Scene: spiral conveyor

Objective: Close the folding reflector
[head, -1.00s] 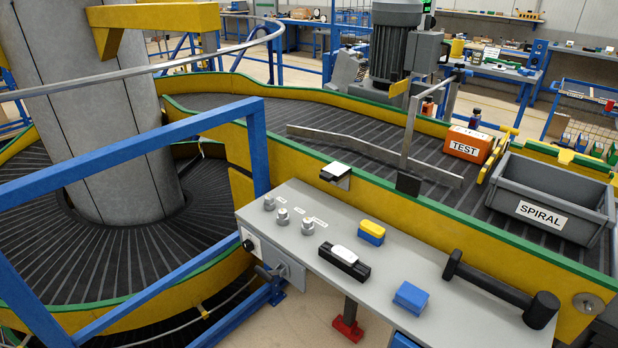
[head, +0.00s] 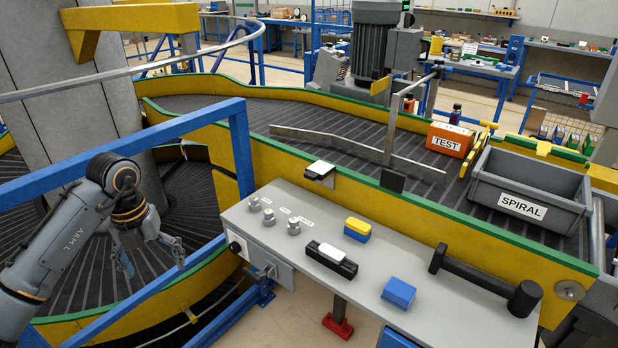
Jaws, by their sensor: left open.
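A small bracket with a white top plate and a dark body (head: 320,171) sits on the green-edged side wall of the conveyor, above the grey control shelf. It may be the folding reflector, but I cannot tell for sure, nor how far it is folded. My left gripper (head: 152,264) is at the lower left, over the lower spiral belt and behind the blue railing. Its fingers point down, spread apart and empty. It is well to the left of the bracket and touches nothing that I can see. My right gripper is out of view.
The blue railing (head: 242,155) stands between my left gripper and the shelf (head: 290,240). The shelf holds knobs, small blocks and a black hammer (head: 487,281). A metal guide bar (head: 350,150), an orange TEST box (head: 449,140) and a grey SPIRAL crate (head: 524,207) are on the belt.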

